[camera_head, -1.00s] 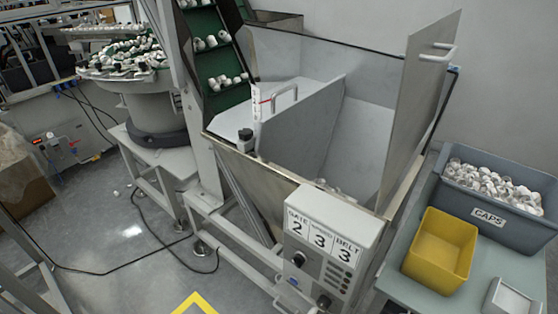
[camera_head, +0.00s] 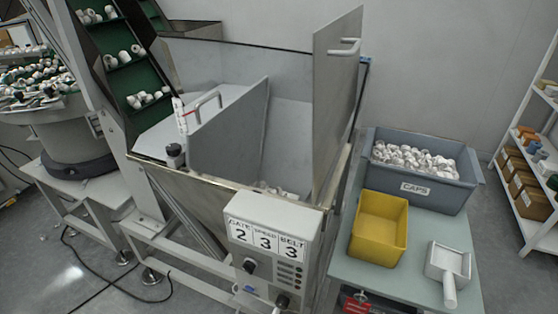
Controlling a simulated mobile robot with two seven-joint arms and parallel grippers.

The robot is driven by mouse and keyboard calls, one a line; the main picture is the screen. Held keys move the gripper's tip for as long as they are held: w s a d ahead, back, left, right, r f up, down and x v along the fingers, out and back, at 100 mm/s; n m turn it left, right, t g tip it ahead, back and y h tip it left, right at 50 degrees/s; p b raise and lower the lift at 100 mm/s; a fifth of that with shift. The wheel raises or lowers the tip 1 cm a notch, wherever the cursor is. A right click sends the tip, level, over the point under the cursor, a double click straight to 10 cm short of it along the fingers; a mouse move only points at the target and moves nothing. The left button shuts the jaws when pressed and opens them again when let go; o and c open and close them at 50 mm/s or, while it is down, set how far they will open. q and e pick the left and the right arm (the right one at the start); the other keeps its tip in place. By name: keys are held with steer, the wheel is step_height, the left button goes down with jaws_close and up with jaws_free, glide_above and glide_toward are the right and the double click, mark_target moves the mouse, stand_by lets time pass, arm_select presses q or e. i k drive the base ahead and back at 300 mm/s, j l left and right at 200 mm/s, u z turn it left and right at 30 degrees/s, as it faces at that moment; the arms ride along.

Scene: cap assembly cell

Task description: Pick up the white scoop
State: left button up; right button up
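The white scoop (camera_head: 448,267) lies on the pale green side table (camera_head: 345,272) at the lower right. Its square open pan faces up, and its short handle points toward the table's front edge. It looks empty. Neither of my grippers shows in the head view.
A yellow bin (camera_head: 379,230) stands left of the scoop. Behind it is a grey crate of white caps (camera_head: 422,190), labelled CAPS. The metal hopper (camera_head: 240,123) and its control box (camera_head: 270,240) stand to the left. A shelf (camera_head: 528,190) is at the far right.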

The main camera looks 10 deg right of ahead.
mark_target(450, 267)
steer(key=z, duration=1.55)
steer(key=i+l+u, duration=0.15)
steer(key=u, duration=0.15)
steer(key=l+u, duration=0.3)
steer(key=i+l+u, duration=0.1)
steer(key=l+u, duration=0.2)
steer(key=l, duration=0.1)
